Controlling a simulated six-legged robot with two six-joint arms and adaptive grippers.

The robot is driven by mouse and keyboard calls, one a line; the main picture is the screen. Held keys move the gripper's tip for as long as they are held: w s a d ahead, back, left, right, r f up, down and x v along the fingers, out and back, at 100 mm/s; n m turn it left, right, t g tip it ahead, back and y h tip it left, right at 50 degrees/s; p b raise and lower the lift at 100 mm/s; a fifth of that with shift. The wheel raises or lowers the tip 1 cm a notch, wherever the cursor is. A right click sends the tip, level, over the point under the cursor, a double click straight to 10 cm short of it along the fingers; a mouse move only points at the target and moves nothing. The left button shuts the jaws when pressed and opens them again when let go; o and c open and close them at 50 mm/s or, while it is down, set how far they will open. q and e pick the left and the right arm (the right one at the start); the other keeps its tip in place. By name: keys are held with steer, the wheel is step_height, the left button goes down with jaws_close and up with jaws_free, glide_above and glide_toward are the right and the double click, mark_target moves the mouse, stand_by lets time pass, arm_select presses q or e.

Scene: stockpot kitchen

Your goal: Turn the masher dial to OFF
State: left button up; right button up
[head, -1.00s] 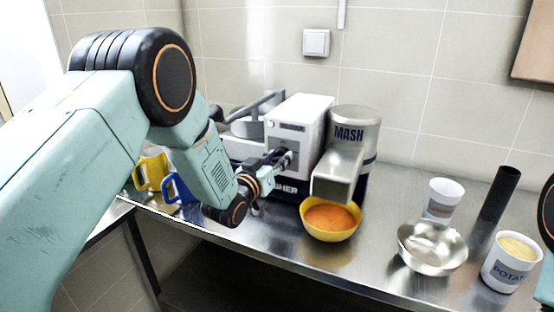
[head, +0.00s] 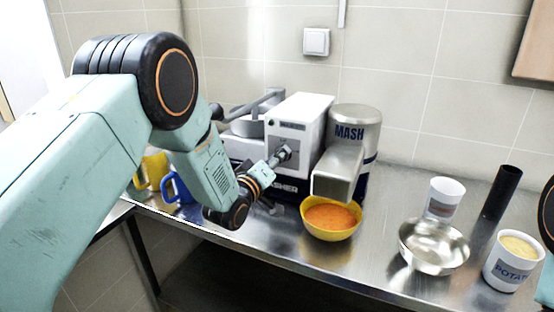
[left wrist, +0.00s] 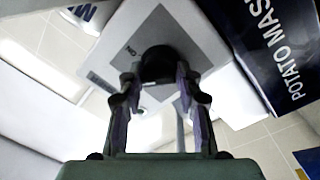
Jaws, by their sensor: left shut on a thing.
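The masher (head: 300,120) is a white box on a dark base, with a mash spout housing (head: 352,135) on its right. My left gripper (head: 285,154) is at its front panel. In the left wrist view, the black round dial (left wrist: 158,63) sits between the fingertips of the left gripper (left wrist: 158,80), which is shut on it. An ON mark shows on the grey panel (left wrist: 165,25) beside the dial. The dial's pointer and any OFF mark cannot be made out. My right gripper is out of view.
A yellow bowl of orange mash (head: 330,218) stands under the spout. A metal bowl (head: 433,247), white cup (head: 444,197), black cylinder (head: 500,194) and potato tub (head: 512,262) stand to the right. Blue (head: 176,188) and yellow mugs (head: 151,171) stand left, behind my arm.

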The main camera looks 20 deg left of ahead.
arm_select(q)
steer(key=n, duration=0.6)
steer(key=shift+f+n+t+y, duration=0.1)
steer(key=shift+n+t+y, duration=0.2)
steer(key=shift+n, duration=0.1)
stand_by(0.4)
steer(key=o, duration=1.1)
steer(key=shift+o, duration=0.2)
steer(key=s+a, duration=0.2)
steer(key=s, duration=1)
steer(key=shift+f, duration=0.35)
steer(key=shift+w, duration=0.1)
